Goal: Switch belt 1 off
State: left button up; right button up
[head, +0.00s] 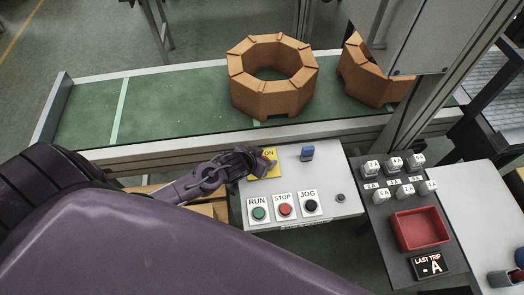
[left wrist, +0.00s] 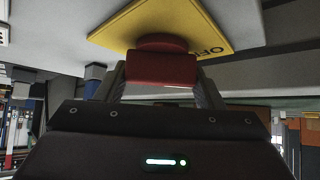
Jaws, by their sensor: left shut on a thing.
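A yellow plate (head: 270,172) with the word ON showing sits on the pale control panel (head: 330,180). In the left wrist view the yellow plate (left wrist: 205,20) carries the word OFF, and a red switch handle (left wrist: 162,70) stands out from it. My left gripper (head: 257,160) is at the plate, shut on the red handle. The handle is hidden by the gripper in the head view, and I cannot tell its exact turn. The green belt (head: 175,108) runs behind the panel. My right gripper is not in view.
Green RUN (head: 259,213), red STOP (head: 285,209) and black JOG (head: 311,206) buttons are close in front of the gripper. A blue part (head: 307,153) stands to its right. Brick rings (head: 272,100) sit on the belt. A red tray (head: 419,230) lies further right.

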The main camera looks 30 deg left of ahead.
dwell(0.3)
pick_arm(q)
jog(key=o, duration=1)
jog(key=v, duration=0.6)
jog(key=shift+s+r+b, duration=0.1)
jog(key=shift+s+b, duration=0.1)
jog(key=shift+b, duration=0.15)
jog(key=shift+s+a+r, duration=0.1)
jog(key=shift+s+r, duration=0.35)
jog(key=shift+r, duration=0.15)
jog(key=shift+f, duration=0.1)
